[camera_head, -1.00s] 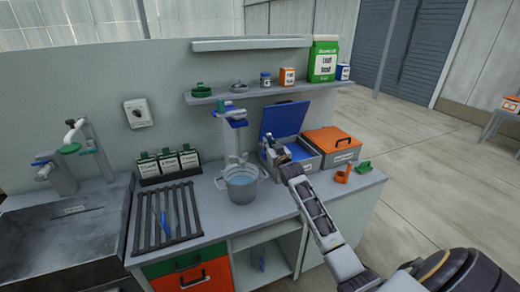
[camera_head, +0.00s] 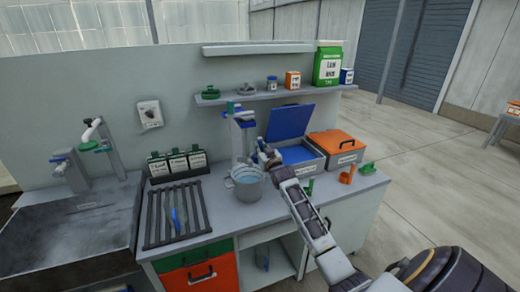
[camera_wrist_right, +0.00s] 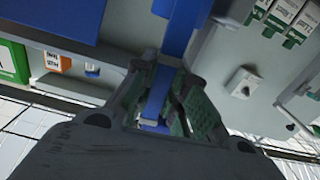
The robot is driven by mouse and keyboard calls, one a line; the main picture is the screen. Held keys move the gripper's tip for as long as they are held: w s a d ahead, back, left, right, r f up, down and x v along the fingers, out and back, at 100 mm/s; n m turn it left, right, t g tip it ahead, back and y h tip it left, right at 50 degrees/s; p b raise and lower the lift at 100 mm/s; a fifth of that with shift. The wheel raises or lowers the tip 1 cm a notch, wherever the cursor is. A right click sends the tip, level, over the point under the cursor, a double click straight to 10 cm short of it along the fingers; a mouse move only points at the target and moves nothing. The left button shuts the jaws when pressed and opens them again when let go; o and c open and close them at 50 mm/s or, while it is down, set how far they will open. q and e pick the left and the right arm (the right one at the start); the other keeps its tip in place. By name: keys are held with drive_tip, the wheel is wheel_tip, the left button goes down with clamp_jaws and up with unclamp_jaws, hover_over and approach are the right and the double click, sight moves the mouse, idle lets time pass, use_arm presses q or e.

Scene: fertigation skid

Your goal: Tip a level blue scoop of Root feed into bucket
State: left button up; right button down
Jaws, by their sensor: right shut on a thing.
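My right gripper (camera_head: 264,157) is shut on the blue scoop, whose blue handle (camera_wrist_right: 158,95) shows between the fingers in the right wrist view. The scoop's bowl and what it holds cannot be made out. The gripper is above the counter, between the grey bucket (camera_head: 238,186) and the open bin (camera_head: 314,165), close to the bucket's upper right. The bucket stands upright on the counter with bluish water in it. The bin's blue lid (camera_head: 290,121) is raised, and its inside looks blue. My left gripper is not in view.
A closed bin with an orange lid (camera_head: 337,142) stands right of the open one. An orange scoop (camera_head: 347,176) and a green one (camera_head: 367,168) are at the counter's right end. A tap column (camera_head: 240,130) rises behind the bucket. A slatted rack (camera_head: 176,213) lies left.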

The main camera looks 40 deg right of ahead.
drive_tip(key=shift+a, duration=0.1)
drive_tip(key=shift+f+n+b, duration=0.3)
drive_tip(key=shift+b, duration=0.1)
drive_tip(key=shift+w+a+f+n+b, duration=0.1)
drive_tip(key=shift+a+f+n+b, duration=0.15)
drive_tip(key=shift+f+n+b, duration=0.3)
drive_tip(key=shift+a+f+n+b, duration=0.25)
drive_tip(key=shift+f+n+b, duration=0.1)
drive_tip(key=shift+f+b, duration=0.25)
drive_tip(key=shift+r, duration=0.2)
